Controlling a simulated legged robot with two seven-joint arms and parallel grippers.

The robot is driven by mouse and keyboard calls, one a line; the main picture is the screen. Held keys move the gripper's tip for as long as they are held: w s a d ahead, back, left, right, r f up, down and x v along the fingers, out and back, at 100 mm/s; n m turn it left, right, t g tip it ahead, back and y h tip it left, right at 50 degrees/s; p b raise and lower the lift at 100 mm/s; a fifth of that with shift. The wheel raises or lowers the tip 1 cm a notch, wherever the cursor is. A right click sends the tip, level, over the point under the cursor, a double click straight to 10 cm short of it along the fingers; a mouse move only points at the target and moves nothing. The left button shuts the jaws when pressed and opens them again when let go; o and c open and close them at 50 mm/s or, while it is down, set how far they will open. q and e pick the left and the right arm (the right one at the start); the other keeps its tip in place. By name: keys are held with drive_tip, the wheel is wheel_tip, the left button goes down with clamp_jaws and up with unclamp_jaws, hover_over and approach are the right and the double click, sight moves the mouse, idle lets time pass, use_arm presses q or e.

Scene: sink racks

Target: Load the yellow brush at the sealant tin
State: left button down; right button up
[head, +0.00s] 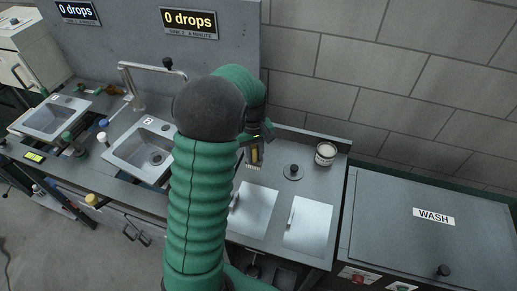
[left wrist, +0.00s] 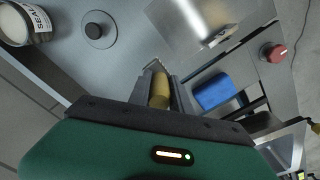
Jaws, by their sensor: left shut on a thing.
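The yellow brush (head: 255,155) is held in my left gripper (head: 258,142), its bristle end pointing down over the counter beside the sink. In the left wrist view the brush (left wrist: 160,90) sits between the two fingers of my left gripper (left wrist: 160,92), which is shut on it. The sealant tin (head: 325,154) is a small pale can standing on the counter to the right of the gripper, apart from the brush. The tin (left wrist: 30,25) also shows at the top left of the left wrist view, with part of its label readable. My right gripper is in neither view.
A round disc with a black knob (head: 292,172) lies on the counter between brush and tin. Two pale panels with handles (head: 307,225) are in front. Sink 2 (head: 150,152) lies left of my arm. A grey WASH cabinet (head: 440,245) stands at the right.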

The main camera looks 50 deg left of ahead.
use_arm(q)
drive_tip(key=w+d+r+t+p, duration=0.25)
drive_tip(key=w+d+p, duration=0.45)
drive_tip(key=w, duration=0.4)
drive_tip(key=w+d+r+t+p, duration=0.2)
drive_tip(key=w+d+r+p, duration=0.3)
drive_tip(key=w+p, duration=0.55)
drive_tip(key=shift+g, duration=0.25)
drive_tip(key=f+b, duration=0.1)
drive_tip(key=f, duration=0.1)
drive_tip(key=f+b, duration=0.3)
drive_tip(key=f, duration=0.1)
drive_tip(key=shift+d, duration=0.3)
drive_tip(key=shift+f+b, duration=0.35)
drive_tip(key=shift+b, duration=0.1)
drive_tip(key=shift+f+b, duration=0.3)
drive_tip(key=shift+f, duration=0.1)
wheel_tip(320, 180, up, 7)
drive_tip(key=p, duration=0.5)
